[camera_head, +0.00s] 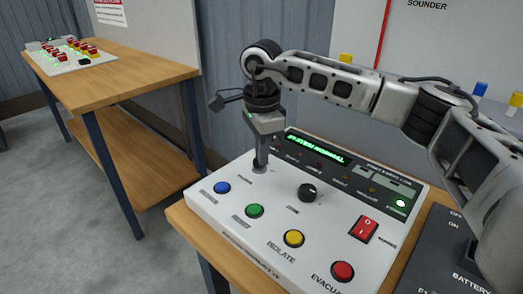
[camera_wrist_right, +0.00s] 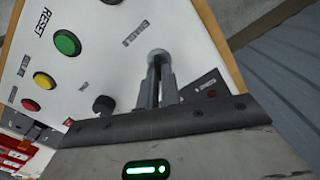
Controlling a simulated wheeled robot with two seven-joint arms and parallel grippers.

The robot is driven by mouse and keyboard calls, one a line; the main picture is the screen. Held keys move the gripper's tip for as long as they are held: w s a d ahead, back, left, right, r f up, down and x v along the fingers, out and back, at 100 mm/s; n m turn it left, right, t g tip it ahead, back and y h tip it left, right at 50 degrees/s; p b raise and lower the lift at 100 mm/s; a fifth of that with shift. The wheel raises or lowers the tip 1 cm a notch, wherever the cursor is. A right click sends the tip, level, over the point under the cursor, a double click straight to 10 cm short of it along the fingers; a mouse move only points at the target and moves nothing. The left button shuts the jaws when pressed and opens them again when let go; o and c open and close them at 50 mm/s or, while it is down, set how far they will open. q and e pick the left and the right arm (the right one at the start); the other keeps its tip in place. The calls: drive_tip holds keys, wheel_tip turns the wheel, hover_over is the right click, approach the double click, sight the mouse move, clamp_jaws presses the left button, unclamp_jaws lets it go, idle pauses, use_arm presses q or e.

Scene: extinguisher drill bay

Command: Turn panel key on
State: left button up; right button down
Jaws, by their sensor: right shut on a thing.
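The white control panel (camera_head: 215,205) lies on a wooden table. My right gripper (camera_head: 261,158) points down at the panel's upper left and is shut on the panel key, which is mostly hidden between the fingers. The round grey key switch (camera_head: 259,169) shows just under the fingertips. In the right wrist view, the fingers (camera_wrist_right: 158,80) close together at the grey key switch (camera_wrist_right: 158,54). The way the key is turned cannot be made out. My left gripper is not in view.
Near the gripper are a black knob (camera_head: 307,192), a blue button (camera_head: 222,187), a green button (camera_head: 255,210), a yellow button (camera_head: 293,238), a red button (camera_head: 342,271) and a red rocker switch (camera_head: 364,229). A lit green display (camera_head: 316,150) is behind. Another table (camera_head: 120,75) stands left.

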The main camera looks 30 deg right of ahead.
drive_tip(key=m, duration=0.6)
drive_tip(key=shift+s+a+m, duration=0.1)
drive_tip(key=shift+s+m, duration=0.05)
drive_tip(key=shift+m, duration=0.15)
idle(0.3)
drive_tip(key=c, duration=1.6)
unclamp_jaws()
wheel_tip(320, 180, up, 16)
drive_tip(key=shift+p, duration=0.4)
